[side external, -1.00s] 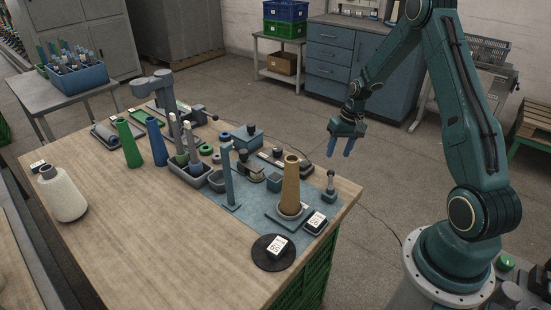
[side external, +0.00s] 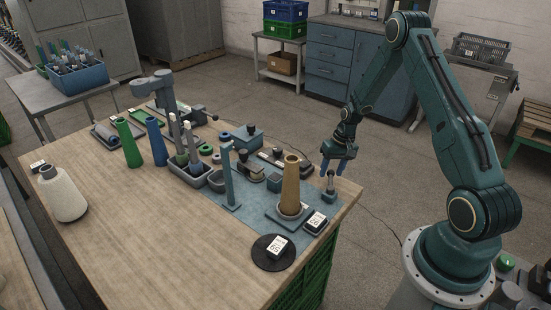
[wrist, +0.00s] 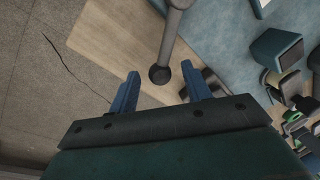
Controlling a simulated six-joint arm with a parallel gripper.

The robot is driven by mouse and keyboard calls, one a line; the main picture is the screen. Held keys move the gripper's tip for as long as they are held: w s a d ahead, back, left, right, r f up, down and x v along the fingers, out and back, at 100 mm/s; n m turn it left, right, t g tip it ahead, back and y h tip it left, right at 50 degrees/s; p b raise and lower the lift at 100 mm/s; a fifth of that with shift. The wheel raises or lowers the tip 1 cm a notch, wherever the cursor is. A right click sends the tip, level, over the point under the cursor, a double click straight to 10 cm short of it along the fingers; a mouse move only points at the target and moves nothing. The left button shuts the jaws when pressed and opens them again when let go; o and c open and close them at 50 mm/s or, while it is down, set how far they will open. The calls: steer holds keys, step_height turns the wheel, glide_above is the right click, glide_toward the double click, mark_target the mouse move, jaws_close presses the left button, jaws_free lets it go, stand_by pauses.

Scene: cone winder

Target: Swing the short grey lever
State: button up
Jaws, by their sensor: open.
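The short grey lever (side external: 330,187) stands upright at the right edge of the wooden table, on the corner nearest my arm. In the wrist view, the lever (wrist: 171,38) runs down from the top edge and ends in a dark ball knob. My gripper (side external: 332,168) is just above the lever in the side view. In the wrist view, the blue fingers of my gripper (wrist: 159,68) are spread apart, with the knob between them in the picture. I cannot tell whether the fingers have come down to the knob's height. Nothing is held.
A tan cone (side external: 291,187) stands left of the lever, with a thin blue-grey post (side external: 229,175) beyond it. A dark round disc (side external: 272,253) lies near the front edge.

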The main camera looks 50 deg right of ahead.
jaws_close()
steer(key=shift+w, duration=0.1)
steer(key=shift+w+a+n+g, duration=0.15)
steer(key=shift+w+a+n, duration=0.25)
steer(key=shift+n, duration=0.4)
steer(key=shift+w+a+n+g, duration=0.15)
steer(key=shift+w+a+n, duration=0.15)
steer(key=shift+w+n, duration=0.35)
steer(key=a+n, duration=0.1)
steer(key=n, duration=0.1)
steer(key=w+a+n, duration=0.1)
steer(key=n, duration=0.1)
steer(key=shift+w+g, duration=0.1)
steer(key=shift+g, duration=0.2)
steer(key=a+n, duration=0.1)
steer(key=w+a+n, duration=0.1)
steer(key=n, duration=0.1)
steer(key=shift+a+n+g, duration=0.25)
steer(key=shift+a+g, duration=0.05)
steer(key=shift+s+a+n+g, duration=0.1)
steer(key=shift+a+n+g, duration=0.05)
steer(key=shift+a+n, duration=0.65)
steer(key=shift+a+n+g, duration=0.15)
steer(key=shift+a+n, duration=0.35)
steer(key=shift+n, duration=0.6)
